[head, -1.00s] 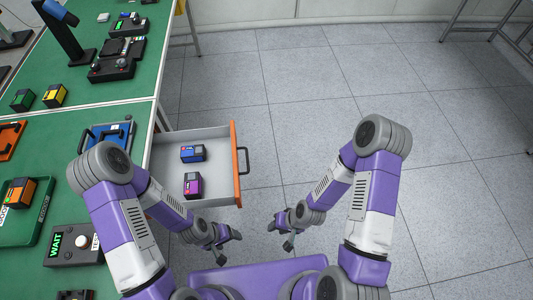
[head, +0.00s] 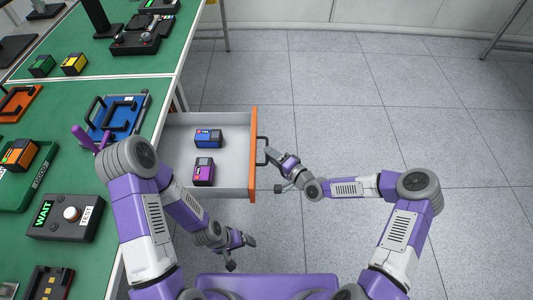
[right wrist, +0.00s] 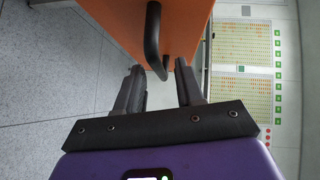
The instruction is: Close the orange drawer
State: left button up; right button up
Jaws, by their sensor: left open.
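The drawer (head: 228,180) is pulled out from the right side of the green bench, with an orange front (head: 253,125) and a dark bar handle (head: 262,152). It holds a blue-and-black block (head: 208,138) and a purple-and-black block (head: 204,172). My right gripper (head: 279,172) is at the outer side of the front, by the handle. In the right wrist view its fingers (right wrist: 160,75) are apart, with the handle (right wrist: 153,40) close ahead of and partly between the tips; contact cannot be told. My left gripper (head: 238,252) is open and empty, below the drawer in the picture.
My left arm passes close to the bench edge. The tiled floor (head: 340,110) right of the drawer is clear.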

jog(key=shift+x, duration=1.45)
grip_shut()
jog(key=shift+f, duration=0.1)
